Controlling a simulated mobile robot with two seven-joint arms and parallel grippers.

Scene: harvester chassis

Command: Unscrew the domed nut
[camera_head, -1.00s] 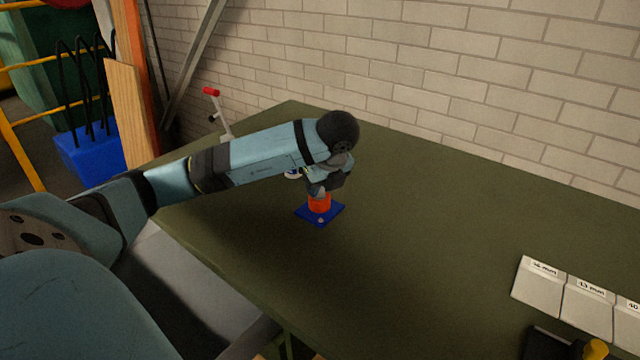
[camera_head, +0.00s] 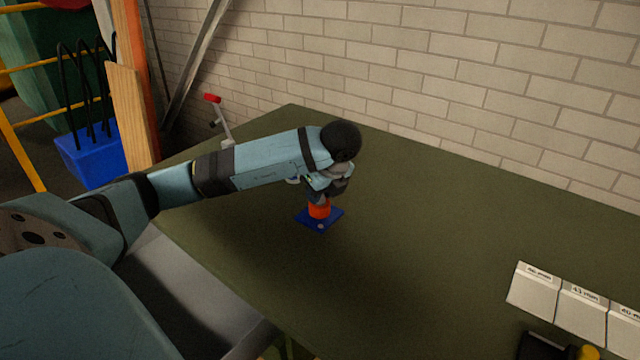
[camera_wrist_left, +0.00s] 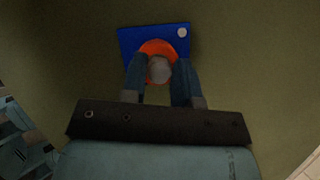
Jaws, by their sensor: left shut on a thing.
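The domed nut (camera_wrist_left: 158,70) is a grey rounded piece on top of an orange round part (camera_wrist_left: 158,47), seen in the left wrist view. The orange part (camera_head: 320,210) stands upright on a blue square plate (camera_head: 327,225), which lies on the green table. My left gripper (camera_wrist_left: 160,72) points down over the orange part, with its two fingers on either side of the domed nut, shut on it. In the head view, the gripper and wrist hide the nut. My right gripper is not in view.
The green table (camera_head: 430,250) is clear around the blue plate. Several white labelled trays (camera_head: 535,292) lie at the right, beside a black thing with a yellow part (camera_head: 588,352). A red-topped lever (camera_head: 212,98) stands at the table's far left. A brick wall (camera_head: 450,80) borders the back.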

